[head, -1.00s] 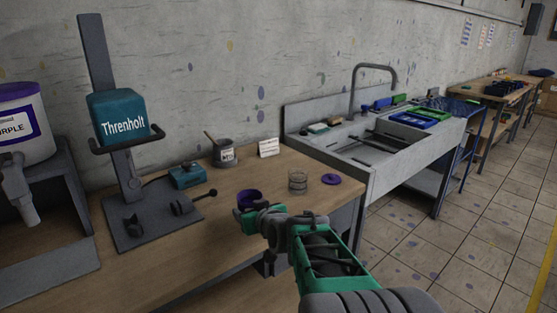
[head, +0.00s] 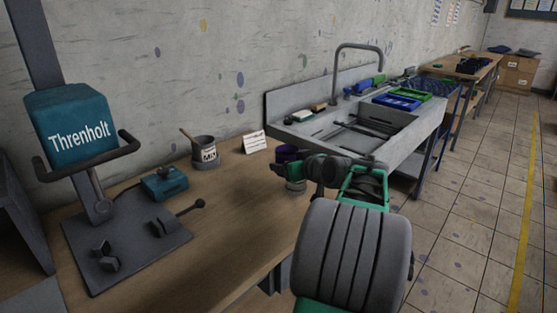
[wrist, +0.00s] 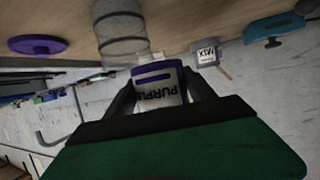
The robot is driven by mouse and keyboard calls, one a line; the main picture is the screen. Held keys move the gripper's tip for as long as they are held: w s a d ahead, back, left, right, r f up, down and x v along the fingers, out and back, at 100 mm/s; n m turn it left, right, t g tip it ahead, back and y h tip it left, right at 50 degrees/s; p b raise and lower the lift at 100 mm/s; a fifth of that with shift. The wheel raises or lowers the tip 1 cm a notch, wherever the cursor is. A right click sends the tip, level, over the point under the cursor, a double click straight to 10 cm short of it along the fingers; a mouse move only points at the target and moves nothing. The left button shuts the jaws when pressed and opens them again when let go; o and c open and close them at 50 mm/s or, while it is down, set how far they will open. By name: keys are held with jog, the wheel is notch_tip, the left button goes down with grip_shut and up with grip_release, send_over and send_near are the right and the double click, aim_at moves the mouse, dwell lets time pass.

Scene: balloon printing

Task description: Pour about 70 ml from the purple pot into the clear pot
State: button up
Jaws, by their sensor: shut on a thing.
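My gripper (head: 300,166) is shut on the purple pot (head: 287,153), which is held above the table. In the wrist view the purple pot (wrist: 158,84) sits between the fingers, its PURPLE label facing the camera; it looks roughly upright. The clear pot (head: 296,187) stands on the table just below the held pot in the head view, partly covered by my gripper. It also shows in the wrist view (wrist: 122,42), upright beyond the purple pot. The level inside either pot cannot be seen.
A purple lid (wrist: 38,45) lies on the table beside the clear pot. A MIX pot (head: 206,152) with a stick, a white card (head: 255,142), a teal box (head: 164,184) and the Threnholt stand (head: 72,130) are to the left. A sink (head: 345,128) is behind.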

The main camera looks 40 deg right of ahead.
jog(key=shift+w, duration=0.2)
jog(key=shift+r+p, duration=0.2)
jog(key=shift+p, duration=0.2)
jog(key=m+y+p, duration=0.1)
jog(key=p, duration=0.3)
jog(key=shift+w+a+r, duration=0.1)
jog(key=shift+a+r, duration=0.25)
jog(key=shift+r, duration=0.05)
jog(key=m+p, duration=0.1)
jog(key=p, duration=0.2)
jog(key=shift+a+r+m+t+y+p, duration=0.2)
jog(key=shift+a+m+t+y+p, duration=0.1)
jog(key=shift+m+y, duration=0.1)
jog(key=shift+w+f+b, duration=0.1)
jog(key=shift+f+b, duration=0.15)
jog(key=shift+b, duration=0.05)
jog(key=shift+s+a+r+p, duration=0.15)
jog(key=shift+s+p, duration=0.05)
jog(key=shift+p, duration=0.15)
jog(key=shift+a+r+m+t+y+p, duration=0.1)
jog(key=shift+a+m+t+y+p, duration=0.1)
jog(key=shift+m+y+p, duration=0.35)
jog(key=shift+a+r+m+t+y+p, duration=0.1)
jog(key=shift+m+t+y+p, duration=0.15)
jog(key=shift+m+p, duration=0.45)
jog(key=shift+m+t+y+p, duration=0.35)
jog(key=shift+m+y+p, duration=0.35)
jog(key=shift+m, duration=0.75)
dwell(2.1)
